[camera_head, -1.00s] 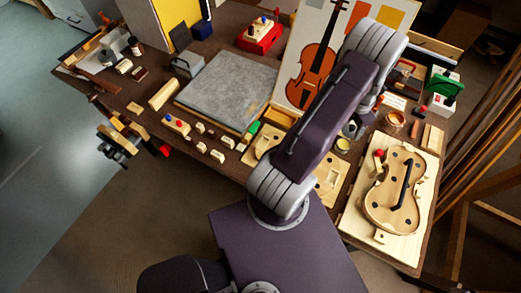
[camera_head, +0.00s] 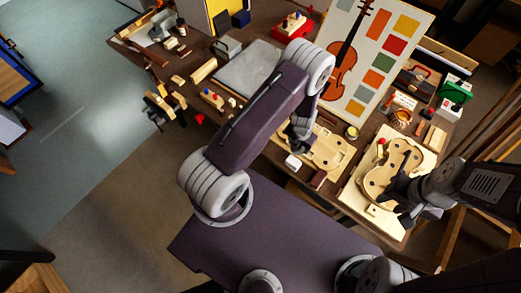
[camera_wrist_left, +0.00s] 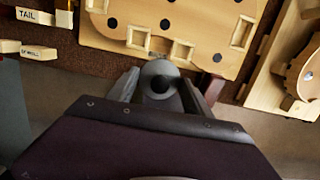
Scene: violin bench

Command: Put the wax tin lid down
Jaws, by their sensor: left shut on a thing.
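My left gripper (camera_head: 299,136) is low over the front of the bench, beside the pale wooden board with cut-outs (camera_head: 328,152). In the left wrist view, its fingers (camera_wrist_left: 163,84) stand apart around a grey round piece (camera_wrist_left: 159,72) with a dark centre, which looks like the wax tin lid. The head view mostly hides this piece. An open tin with yellowish content (camera_head: 352,132) stands just to the right of the gripper. My right gripper (camera_head: 402,188) is over the violin body form (camera_head: 381,171); its dark fingers are too small to read.
An amber-coloured tin (camera_head: 402,116) stands further right. A small white block (camera_head: 293,161) and a dark red block (camera_head: 318,180) lie near the front edge. The grey slab (camera_head: 246,70) is bare. A violin poster (camera_head: 373,62) stands behind.

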